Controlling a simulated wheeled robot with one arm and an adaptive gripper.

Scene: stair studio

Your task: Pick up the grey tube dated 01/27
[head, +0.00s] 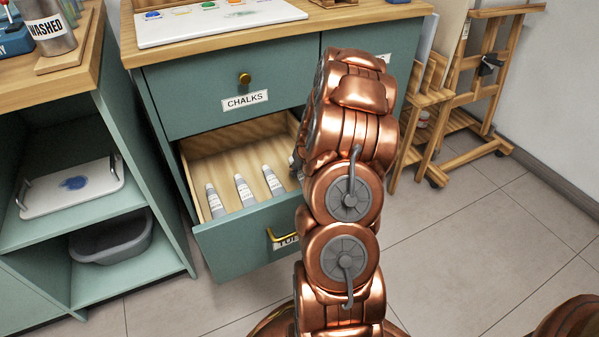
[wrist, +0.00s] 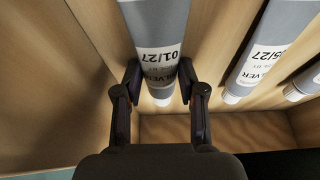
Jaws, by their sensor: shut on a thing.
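The grey tube dated 01/27 (wrist: 160,22) is in the wrist view, with a white label reading "VER" and the date upside down. My gripper (wrist: 160,72) is shut on it near its cap end, one finger on each side. I cannot tell whether the tube touches the drawer floor. To its right lies a grey tube dated 05/27 (wrist: 275,35), apart from my fingers. In the head view, my arm hides my gripper and the held tube is not clearly seen.
The open wooden drawer (head: 228,141) holds several grey tubes, such as one at its left (head: 214,200). Another tube (wrist: 304,84) shows at the wrist view's right edge. The shut CHALKS drawer (head: 200,98) is above. A wooden easel (head: 485,80) stands right.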

